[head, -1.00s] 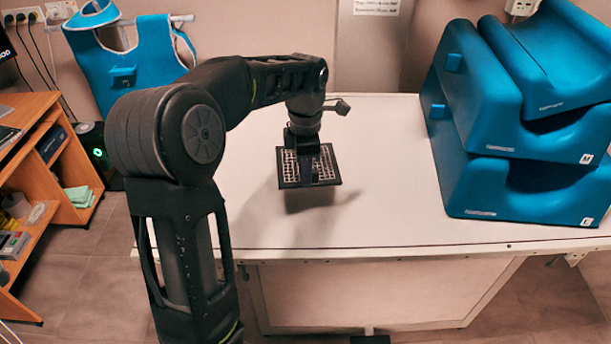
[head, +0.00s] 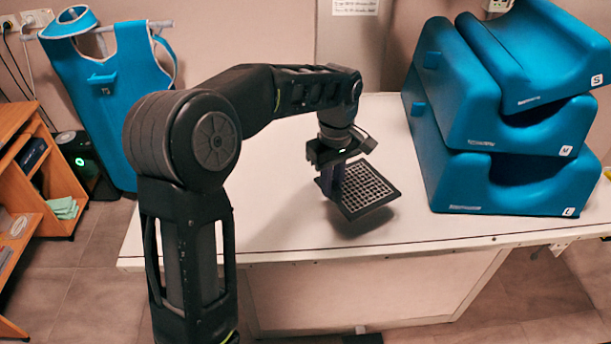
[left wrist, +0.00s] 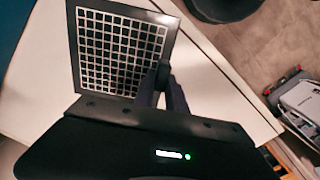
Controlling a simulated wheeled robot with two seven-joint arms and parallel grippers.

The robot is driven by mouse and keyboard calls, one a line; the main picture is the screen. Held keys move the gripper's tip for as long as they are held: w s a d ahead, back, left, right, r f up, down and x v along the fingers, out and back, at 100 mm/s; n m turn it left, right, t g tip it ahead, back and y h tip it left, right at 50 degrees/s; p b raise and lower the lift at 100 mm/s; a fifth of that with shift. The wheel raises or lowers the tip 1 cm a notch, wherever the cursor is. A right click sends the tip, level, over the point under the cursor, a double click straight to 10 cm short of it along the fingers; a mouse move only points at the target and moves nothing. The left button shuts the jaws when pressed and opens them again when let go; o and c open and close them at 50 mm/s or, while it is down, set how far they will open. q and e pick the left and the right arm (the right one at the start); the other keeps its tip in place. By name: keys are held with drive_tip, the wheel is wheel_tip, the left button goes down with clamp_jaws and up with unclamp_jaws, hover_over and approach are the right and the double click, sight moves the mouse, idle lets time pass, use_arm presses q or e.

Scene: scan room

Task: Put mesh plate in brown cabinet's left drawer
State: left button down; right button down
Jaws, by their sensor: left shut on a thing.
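The mesh plate (head: 366,188) is a dark square frame with a pale grid. My left gripper (head: 334,186) is shut on one edge of it and holds it tilted above the white table. In the left wrist view the plate (left wrist: 120,48) reaches out from the fingers (left wrist: 163,88), and the grid faces the camera. The brown cabinet (head: 52,205) stands at the left edge of the head view, only partly in frame. Its open shelves show, but I cannot make out a left drawer. My right gripper is not in view.
The white table (head: 270,220) has free room around the plate. Blue foam blocks (head: 500,130) are stacked on its right side. A blue apron (head: 110,90) hangs on the wall at the back left. Floor (head: 90,270) lies between cabinet and table.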

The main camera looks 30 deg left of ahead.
sight(370, 205)
use_arm(q)
drive_tip(key=d+m, duration=0.2)
drive_tip(key=m, duration=0.1)
drive_tip(key=w+d+m, duration=0.1)
drive_tip(key=d+m, duration=0.2)
drive_tip(key=m, duration=0.1)
drive_tip(key=d+m, duration=0.2)
drive_tip(key=m, duration=0.2)
drive_tip(key=shift+w+d+f, duration=0.15)
drive_tip(key=shift+d, duration=0.25)
drive_tip(key=shift+d+m, duration=0.55)
drive_tip(key=shift+m, duration=0.35)
drive_tip(key=shift+d, duration=0.1)
